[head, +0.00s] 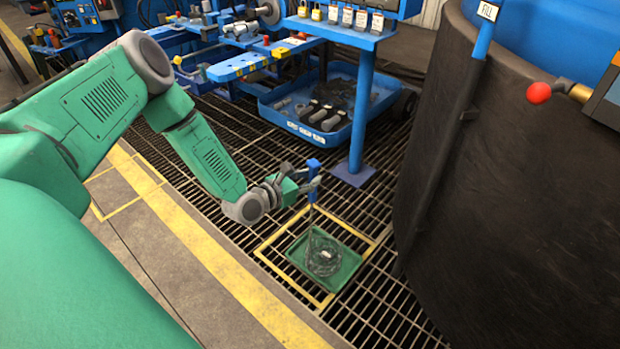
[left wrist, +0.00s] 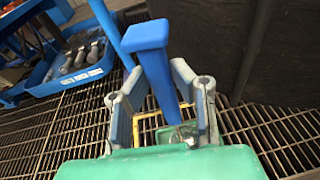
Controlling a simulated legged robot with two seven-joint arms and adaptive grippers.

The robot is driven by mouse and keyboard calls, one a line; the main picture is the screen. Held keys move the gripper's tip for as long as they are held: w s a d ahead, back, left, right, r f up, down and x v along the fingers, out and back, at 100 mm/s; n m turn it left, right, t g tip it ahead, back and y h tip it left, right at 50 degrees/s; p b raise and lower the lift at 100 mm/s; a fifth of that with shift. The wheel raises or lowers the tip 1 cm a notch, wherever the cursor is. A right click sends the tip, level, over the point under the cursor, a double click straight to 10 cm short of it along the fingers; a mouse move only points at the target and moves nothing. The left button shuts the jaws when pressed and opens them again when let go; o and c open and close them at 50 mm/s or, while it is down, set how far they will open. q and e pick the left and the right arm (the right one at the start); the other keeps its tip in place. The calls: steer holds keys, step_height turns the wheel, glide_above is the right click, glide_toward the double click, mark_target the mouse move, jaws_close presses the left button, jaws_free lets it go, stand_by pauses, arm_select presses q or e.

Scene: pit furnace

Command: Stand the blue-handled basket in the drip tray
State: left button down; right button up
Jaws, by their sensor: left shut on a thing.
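The basket (head: 322,254) is dark wire with a long upright blue handle (head: 313,168). My left gripper (head: 306,185) is shut on the blue handle, which also shows between the fingers in the left wrist view (left wrist: 153,62). The basket hangs below the gripper, within the outline of the green drip tray (head: 347,272). I cannot tell whether its bottom touches the tray. The tray lies on the floor grating inside a yellow square outline (head: 269,265). In the left wrist view the gripper hides most of the basket and tray. My right gripper is not in view.
A large dark round tank (head: 500,190) stands close on the right. A blue post (head: 362,115) rises behind the tray. A blue cart tray (head: 340,137) with dark parts is at the back. Open grating (head: 215,125) surrounds the yellow square.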

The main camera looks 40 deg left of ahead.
arm_select(q)
steer(key=shift+w+r, duration=0.1)
steer(key=shift+r, duration=0.05)
steer(key=c, duration=1.3)
jaws_free()
steer(key=o, duration=0.5)
steer(key=shift+f, duration=0.2)
steer(key=shift+o, duration=0.4)
steer(key=shift+s+r, duration=0.1)
steer(key=shift+s, duration=0.1)
steer(key=shift+p+v, duration=0.6)
steer(key=shift+v, duration=0.65)
steer(key=p+v, duration=0.2)
steer(key=v, duration=0.6)
steer(key=shift+s, duration=0.15)
